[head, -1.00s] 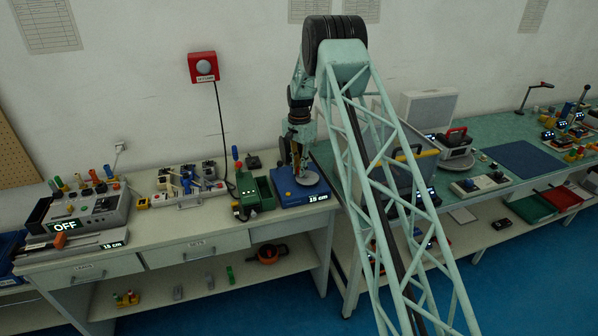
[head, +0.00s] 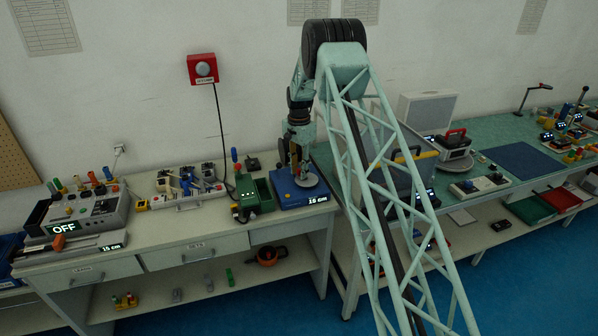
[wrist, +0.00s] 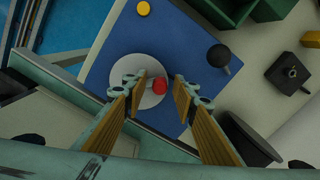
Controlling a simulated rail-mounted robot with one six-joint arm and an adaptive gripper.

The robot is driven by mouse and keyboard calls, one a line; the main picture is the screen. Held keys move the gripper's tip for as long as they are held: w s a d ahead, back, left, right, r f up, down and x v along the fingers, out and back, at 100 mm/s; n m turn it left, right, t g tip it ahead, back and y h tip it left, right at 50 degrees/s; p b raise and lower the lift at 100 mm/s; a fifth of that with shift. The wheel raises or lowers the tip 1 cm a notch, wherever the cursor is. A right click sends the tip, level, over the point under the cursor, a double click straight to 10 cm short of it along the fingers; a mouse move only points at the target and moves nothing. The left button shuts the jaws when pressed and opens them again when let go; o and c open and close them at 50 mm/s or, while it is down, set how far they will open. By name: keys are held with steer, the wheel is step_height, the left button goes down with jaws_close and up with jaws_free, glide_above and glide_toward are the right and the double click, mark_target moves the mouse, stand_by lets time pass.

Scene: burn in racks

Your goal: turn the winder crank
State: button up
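The winder is a blue box (head: 287,198) with a lit cm readout on its front, at the right end of the left bench. A round grey disc (head: 313,186) sits on its top. In the wrist view the disc (wrist: 124,72) carries a round red knob (wrist: 159,86), seemingly the crank's handle.
In the wrist view a yellow button (wrist: 143,8) and a black ball knob (wrist: 219,54) lie beyond the disc. A green device (head: 252,197) stands left of the winder. A second bench (head: 470,165) with more devices lies to the right.

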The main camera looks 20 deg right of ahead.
step_height(320, 180, up, 12)
stand_by(1.1)
stand_by(0.4)
